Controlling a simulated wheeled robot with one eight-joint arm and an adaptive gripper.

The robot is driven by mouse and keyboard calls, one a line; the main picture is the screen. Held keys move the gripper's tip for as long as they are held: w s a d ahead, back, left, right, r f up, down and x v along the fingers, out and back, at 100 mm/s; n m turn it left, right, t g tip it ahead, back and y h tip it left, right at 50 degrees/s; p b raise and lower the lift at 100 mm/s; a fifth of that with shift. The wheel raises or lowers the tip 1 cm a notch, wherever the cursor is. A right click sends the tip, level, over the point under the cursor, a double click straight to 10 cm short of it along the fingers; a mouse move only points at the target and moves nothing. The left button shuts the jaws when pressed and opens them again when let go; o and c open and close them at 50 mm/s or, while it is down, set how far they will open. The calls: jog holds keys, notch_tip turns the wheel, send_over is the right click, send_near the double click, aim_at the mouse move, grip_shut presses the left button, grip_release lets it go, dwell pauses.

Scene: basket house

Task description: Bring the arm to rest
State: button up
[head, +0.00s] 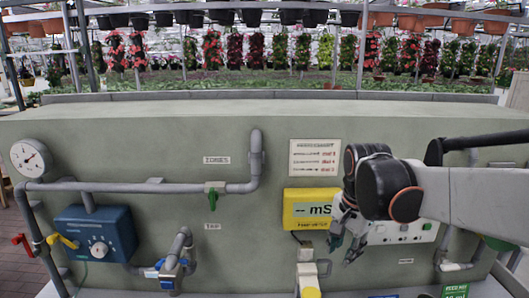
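My arm (450,190) reaches in from the right in the head view. My gripper (345,240) hangs at its end, pointing down, in front of the grey-green panel (130,140). Its fingers look spread apart, with nothing visible between them. I cannot tell how far the fingers are from the panel.
A grey pipe with a green-handled tap (213,194) runs across the panel. A round gauge (30,158) and a blue box with a dial (97,235) are at left. Potted plants (300,50) hang behind the panel.

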jog(key=s+f+n+t+b, duration=0.5)
jog(key=s+f+n+b, duration=0.4)
jog(key=s, duration=0.7)
notch_tip(320, 180, down, 2)
jog(key=shift+s+d+n, duration=0.2)
jog(key=shift+n, duration=0.9)
